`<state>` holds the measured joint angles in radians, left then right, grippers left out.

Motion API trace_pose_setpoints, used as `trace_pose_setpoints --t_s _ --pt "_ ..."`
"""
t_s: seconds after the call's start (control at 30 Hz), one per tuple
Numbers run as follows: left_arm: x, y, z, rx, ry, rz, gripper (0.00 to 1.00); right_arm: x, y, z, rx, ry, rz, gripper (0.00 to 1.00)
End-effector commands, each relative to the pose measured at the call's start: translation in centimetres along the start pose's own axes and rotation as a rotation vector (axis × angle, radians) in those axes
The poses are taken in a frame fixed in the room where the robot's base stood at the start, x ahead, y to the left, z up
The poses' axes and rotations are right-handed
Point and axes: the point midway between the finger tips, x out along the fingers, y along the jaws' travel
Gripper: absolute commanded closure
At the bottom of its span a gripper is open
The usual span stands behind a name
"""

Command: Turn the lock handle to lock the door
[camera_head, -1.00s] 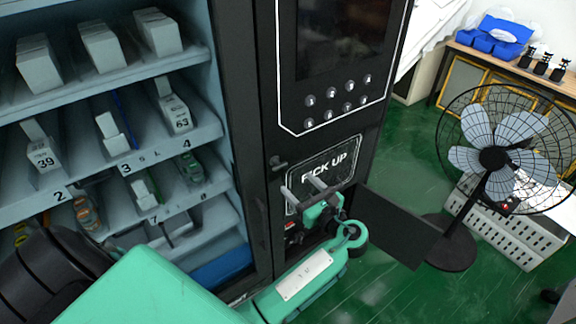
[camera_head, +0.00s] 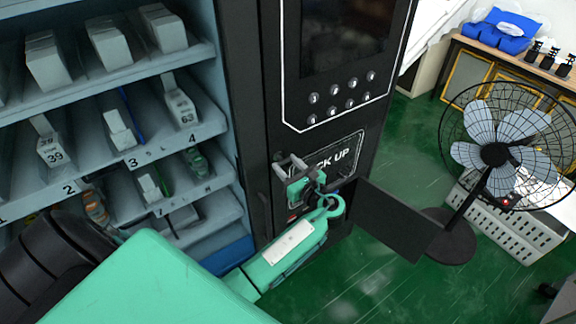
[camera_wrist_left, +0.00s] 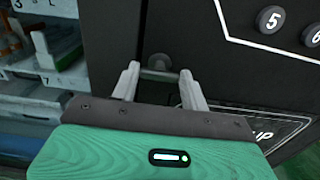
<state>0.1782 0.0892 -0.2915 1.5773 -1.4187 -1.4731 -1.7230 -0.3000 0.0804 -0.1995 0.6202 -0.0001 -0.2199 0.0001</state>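The lock handle (camera_wrist_left: 158,72) is a small dark grey lever on the black front panel of the vending machine (camera_head: 258,110). In the wrist view it lies roughly level, just beyond and between my fingertips. My left gripper (camera_head: 290,166) is at the panel, by the upper left of the "PICK UP" sign. It is open, its two pale fingers (camera_wrist_left: 159,82) apart, one on each side of the handle. I see no clear contact. In the head view the gripper largely hides the handle. My right gripper is not in view.
A dark pick-up flap (camera_head: 395,218) stands out from the machine's lower right, close to my left arm. A black fan (camera_head: 495,155) stands on the green floor at right. Shelves (camera_head: 160,140) with boxes are at left. Round buttons (camera_head: 342,97) sit above the sign.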

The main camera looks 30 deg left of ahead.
Motion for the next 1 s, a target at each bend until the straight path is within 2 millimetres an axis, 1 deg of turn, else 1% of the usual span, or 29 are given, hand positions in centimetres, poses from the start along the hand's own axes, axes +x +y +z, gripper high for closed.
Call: trace_pose_setpoints --t_s 0.07,0.27,0.47,0.67,1.0 --pt "0.0 0.0 0.0 0.000 0.000 0.000 0.77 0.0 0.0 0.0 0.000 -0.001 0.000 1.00" --pt "0.0 0.0 -0.1 -0.011 0.001 0.000 0.77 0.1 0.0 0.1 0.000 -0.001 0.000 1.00" --pt "0.0 0.0 -0.2 -0.078 0.001 0.000 0.77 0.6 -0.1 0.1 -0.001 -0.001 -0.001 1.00" --pt "0.0 0.1 -0.3 -0.218 0.000 0.002 0.77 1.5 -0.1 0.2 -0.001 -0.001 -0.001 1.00" --pt "0.0 0.2 -0.5 -0.539 0.000 0.002 0.77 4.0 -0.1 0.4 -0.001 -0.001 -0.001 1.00"
